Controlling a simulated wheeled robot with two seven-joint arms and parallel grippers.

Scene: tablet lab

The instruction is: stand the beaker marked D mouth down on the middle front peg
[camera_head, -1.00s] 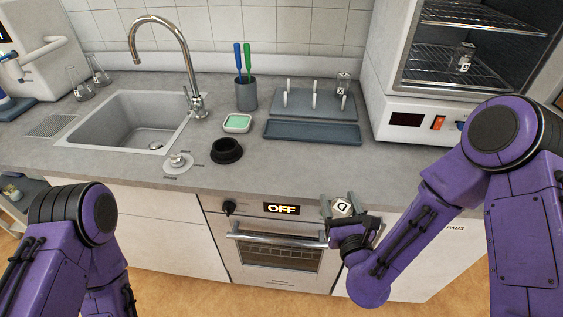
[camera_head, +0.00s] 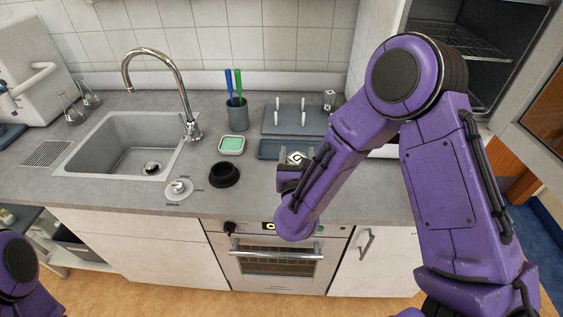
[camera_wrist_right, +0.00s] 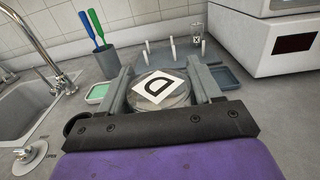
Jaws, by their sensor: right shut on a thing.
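The beaker marked D (camera_head: 296,158) is in my right gripper (camera_head: 293,165), above the counter just in front of the rack's tray. The peg rack (camera_head: 288,128) stands behind, with white pegs; the middle front peg (camera_head: 303,118) is bare. A beaker marked X (camera_head: 329,100) sits on the back right peg. My left gripper is out of view.
A blue-grey tray (camera_head: 268,150) lies before the rack. Left of it are a green sponge dish (camera_head: 232,145), a black round holder (camera_head: 224,175) and a cup (camera_head: 238,117) with two brushes.

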